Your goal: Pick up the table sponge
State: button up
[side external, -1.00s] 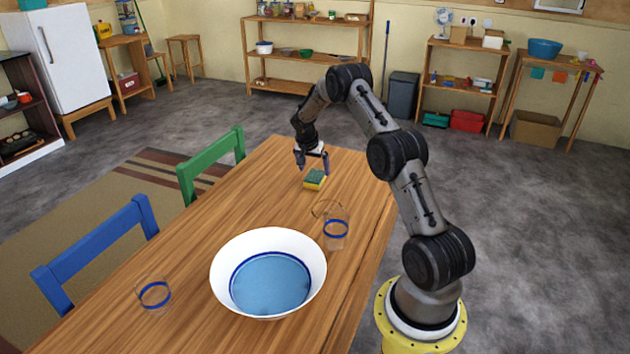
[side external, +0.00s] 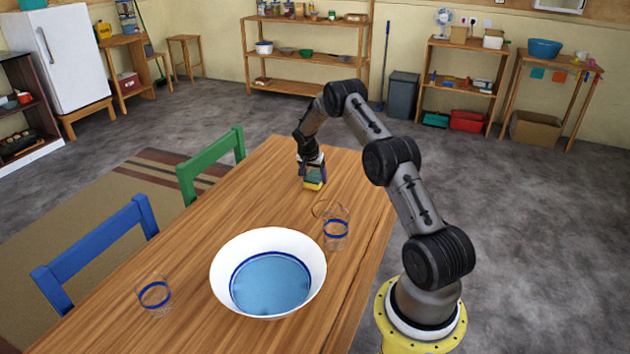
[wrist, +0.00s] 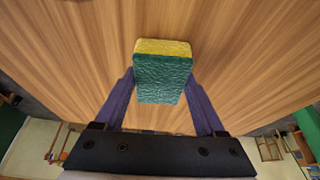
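The table sponge (side external: 314,184), yellow with a green scouring side, is at the far end of the wooden table. In the wrist view the sponge (wrist: 163,72) sits between the two purple fingers of my gripper (wrist: 160,80), with its green face toward the camera. The fingers meet its left and right sides with no visible gap. In the side view my gripper (side external: 314,175) is down over the sponge and partly hides it. Whether the sponge is touching the table or just above it is hard to tell.
On the wooden table (side external: 225,215), a large white and blue bowl (side external: 232,250) and two clear glasses with blue bands, one (side external: 336,230) right of it and one (side external: 154,297) left, stand nearer the camera. Green (side external: 212,160) and blue (side external: 98,245) chairs line the left edge.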

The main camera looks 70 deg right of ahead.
aim_at(316, 174)
jog(key=c, duration=0.5)
jog(key=shift+r, duration=0.45)
notch_tip(316, 174, up, 2)
jog(key=shift+r, duration=0.1)
jog(key=s+a+r, duration=0.9)
jog(key=a+r, duration=0.1)
jog(key=shift+s+a, duration=0.2)
jog(key=shift+s, duration=0.05)
